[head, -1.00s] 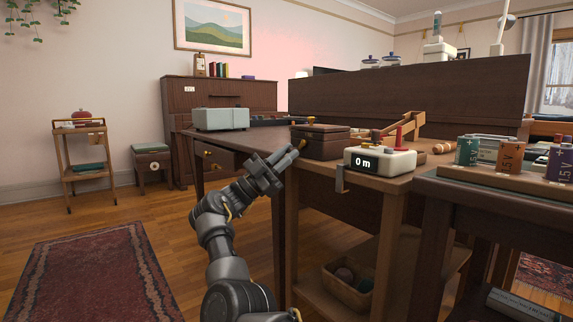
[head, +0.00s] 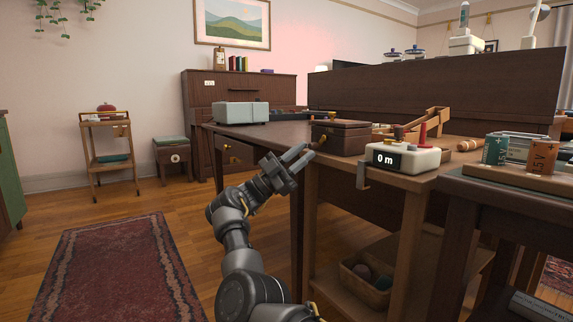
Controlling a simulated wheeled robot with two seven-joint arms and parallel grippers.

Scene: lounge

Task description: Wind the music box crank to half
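The music box, a dark brown wooden box (head: 341,138), sits near the left end of the desk top. A small brass part (head: 317,143), apparently its crank, shows low on its left side. My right gripper (head: 307,152) is just left of the box, fingers pointing up and right towards the brass part. The two fingers look apart, with a gap between them and nothing clearly held. Whether a fingertip touches the crank, I cannot tell. My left gripper is out of view.
A cream device reading "0 m" (head: 407,158) stands right of the box, with batteries (head: 542,156) further right. A grey-green case (head: 241,113) is on the desk behind. A basket (head: 365,285) sits on the lower shelf. The floor left of my arm, with a red rug (head: 115,270), is clear.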

